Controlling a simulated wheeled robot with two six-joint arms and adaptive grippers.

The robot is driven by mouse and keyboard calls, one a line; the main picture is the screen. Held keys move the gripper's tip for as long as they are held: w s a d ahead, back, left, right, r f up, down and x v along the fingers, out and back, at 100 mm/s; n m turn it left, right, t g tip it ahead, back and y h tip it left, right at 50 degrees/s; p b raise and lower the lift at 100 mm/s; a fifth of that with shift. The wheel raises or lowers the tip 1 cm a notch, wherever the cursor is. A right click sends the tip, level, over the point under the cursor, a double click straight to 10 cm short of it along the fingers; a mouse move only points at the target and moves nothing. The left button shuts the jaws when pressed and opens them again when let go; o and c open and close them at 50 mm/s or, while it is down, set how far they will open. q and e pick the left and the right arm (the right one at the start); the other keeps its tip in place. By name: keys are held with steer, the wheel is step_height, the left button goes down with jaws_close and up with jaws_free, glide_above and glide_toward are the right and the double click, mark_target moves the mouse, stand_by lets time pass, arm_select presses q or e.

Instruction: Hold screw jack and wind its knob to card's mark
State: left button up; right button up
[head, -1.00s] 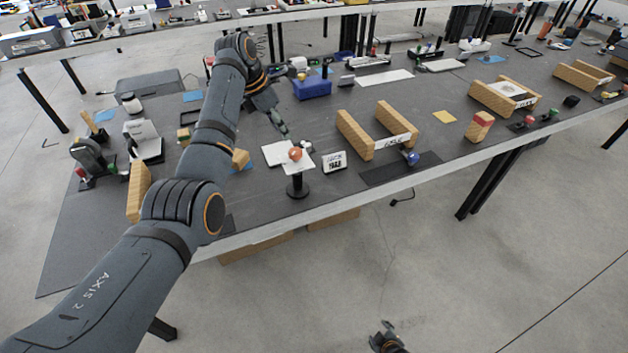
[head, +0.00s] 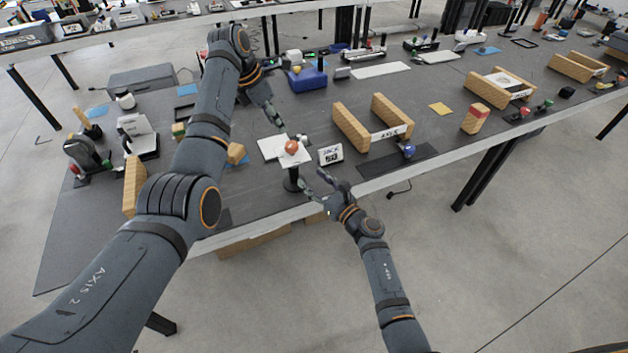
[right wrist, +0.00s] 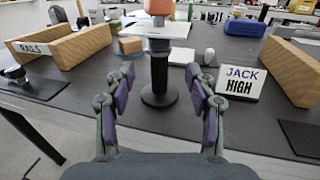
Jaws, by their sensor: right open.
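The screw jack (head: 291,181) stands near the table's front edge, with a black base and post, a pale plate and an orange block on top. It also shows in the right wrist view (right wrist: 159,75), upright between and beyond my right fingers. A card (right wrist: 240,82) reading "JACK HIGH" stands to its right, also in the head view (head: 330,155). My right gripper (head: 317,184) is open and empty in front of the jack, apart from it. My left gripper (head: 272,118) is behind the jack's top; its finger gap is unclear. I cannot clearly make out the knob.
Wooden rails (head: 352,127) with a label stand right of the card. A dark mat with a blue knob (head: 408,151) lies in front of them. A blue box (head: 307,80) sits farther back. A small wooden block (head: 236,153) is left of the jack.

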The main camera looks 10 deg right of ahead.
mark_target(293, 161)
steer(key=x, duration=1)
steer(key=shift+w+a+r, duration=0.15)
steer(key=shift+w, duration=0.1)
jaws_close()
stand_by(1.0)
